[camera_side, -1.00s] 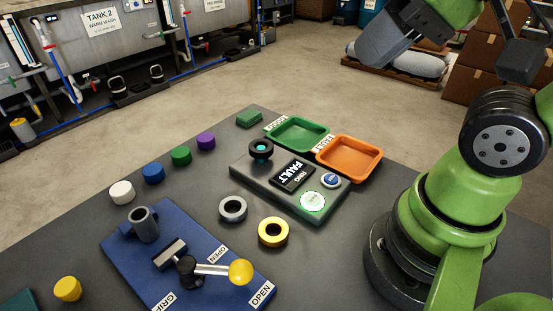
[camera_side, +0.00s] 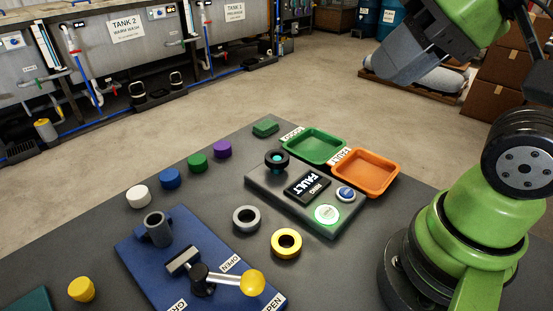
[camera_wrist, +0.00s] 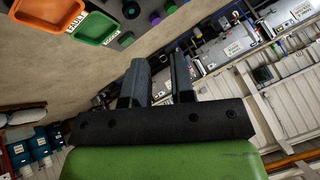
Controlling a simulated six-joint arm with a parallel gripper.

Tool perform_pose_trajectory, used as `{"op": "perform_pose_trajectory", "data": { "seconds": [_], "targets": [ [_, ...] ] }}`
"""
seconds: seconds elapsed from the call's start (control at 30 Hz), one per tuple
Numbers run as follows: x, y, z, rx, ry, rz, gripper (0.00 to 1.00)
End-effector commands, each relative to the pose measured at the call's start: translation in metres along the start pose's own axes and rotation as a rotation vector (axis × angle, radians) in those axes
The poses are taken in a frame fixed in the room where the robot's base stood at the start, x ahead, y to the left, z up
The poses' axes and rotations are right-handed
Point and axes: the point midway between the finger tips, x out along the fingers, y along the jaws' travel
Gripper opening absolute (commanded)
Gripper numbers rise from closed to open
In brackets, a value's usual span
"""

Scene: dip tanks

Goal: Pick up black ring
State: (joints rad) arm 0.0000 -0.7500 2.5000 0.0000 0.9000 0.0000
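The black ring (camera_side: 277,160) sits around a post with a teal centre on the grey tester block (camera_side: 300,212), whose display reads RING FAULT. In the wrist view a dark round shape at the top edge (camera_wrist: 131,10) looks like this ring, partly cut off. My gripper (camera_side: 392,75) is high up and well away from the ring, beyond the table's far edge in the side view. The wrist view shows its two fingers (camera_wrist: 158,75) apart with nothing between them.
A green GOOD tray (camera_side: 290,150) and an orange FAULT tray (camera_side: 340,172) stand behind the tester. Grey (camera_side: 236,222) and yellow (camera_side: 276,247) rings lie in front. A blue fixture (camera_side: 135,265) with a yellow-knobbed lever (camera_side: 252,284) stands at front left.

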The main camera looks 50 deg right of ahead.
Motion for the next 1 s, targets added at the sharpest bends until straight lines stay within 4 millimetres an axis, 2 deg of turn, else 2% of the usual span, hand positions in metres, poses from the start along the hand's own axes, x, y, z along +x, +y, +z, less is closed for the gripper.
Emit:
{"op": "perform_pose_trajectory", "data": {
  "seconds": [0.03, 0.27, 0.53, 0.67, 0.77, 0.87, 1.0],
  "targets": [
    [0.0, 0.0, 0.0, 0.0, 0.0, 0.0, 0.34],
    [0.0, 0.0, 0.0, 0.0, 0.0, 0.0, 0.87],
    [0.0, 0.0, 0.0, 0.0, -0.001, 0.0, 0.88],
    [0.004, -0.002, -0.01, -0.002, -0.023, 0.018, 0.88],
    [0.013, -0.005, -0.028, -0.007, -0.068, 0.052, 0.88],
    [0.031, -0.007, -0.052, -0.015, -0.129, 0.098, 0.88],
    [0.067, -0.006, -0.085, -0.028, -0.217, 0.161, 0.88]
  ]
}}
